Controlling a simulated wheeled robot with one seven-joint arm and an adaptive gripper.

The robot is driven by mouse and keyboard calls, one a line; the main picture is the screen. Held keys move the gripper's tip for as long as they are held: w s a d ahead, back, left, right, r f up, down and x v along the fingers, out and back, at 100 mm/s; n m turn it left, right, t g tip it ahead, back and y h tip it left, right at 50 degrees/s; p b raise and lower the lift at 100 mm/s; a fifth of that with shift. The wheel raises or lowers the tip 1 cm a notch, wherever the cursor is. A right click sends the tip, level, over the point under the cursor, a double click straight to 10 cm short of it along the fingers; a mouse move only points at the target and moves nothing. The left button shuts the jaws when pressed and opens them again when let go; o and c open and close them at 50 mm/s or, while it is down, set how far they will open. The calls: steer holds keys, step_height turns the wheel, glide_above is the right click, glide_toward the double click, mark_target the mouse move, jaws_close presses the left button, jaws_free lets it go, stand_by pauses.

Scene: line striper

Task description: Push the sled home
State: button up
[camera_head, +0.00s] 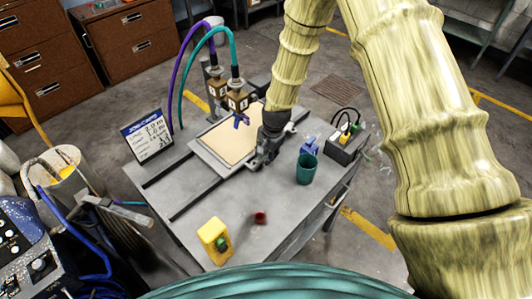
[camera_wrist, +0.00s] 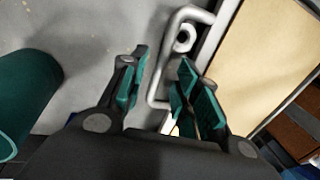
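The sled (camera_head: 205,147) is a grey-framed tray with a beige sheet (camera_head: 228,140), sitting on two dark rails on the grey table. In the wrist view the sled's frame (camera_wrist: 217,35) and sheet (camera_wrist: 255,50) fill the upper right. A silver bar handle (camera_wrist: 158,70) sticks out from the sled's near side. My gripper (camera_head: 258,163) is at the sled's right side in the head view. In the wrist view my gripper (camera_wrist: 160,85) is open, and the handle's long bar shows between its fingers. Whether they touch it I cannot tell. The right finger hides part of the handle.
A teal cup (camera_head: 306,169) stands close right of my gripper. Two brass spray heads (camera_head: 237,101) with purple and teal hoses hang over the sled's far end. A yellow box (camera_head: 213,239) and red knob (camera_head: 260,218) are on the front. A sign (camera_head: 148,135) stands left.

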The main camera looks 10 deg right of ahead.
steer(key=shift+f, duration=0.3)
jaws_close()
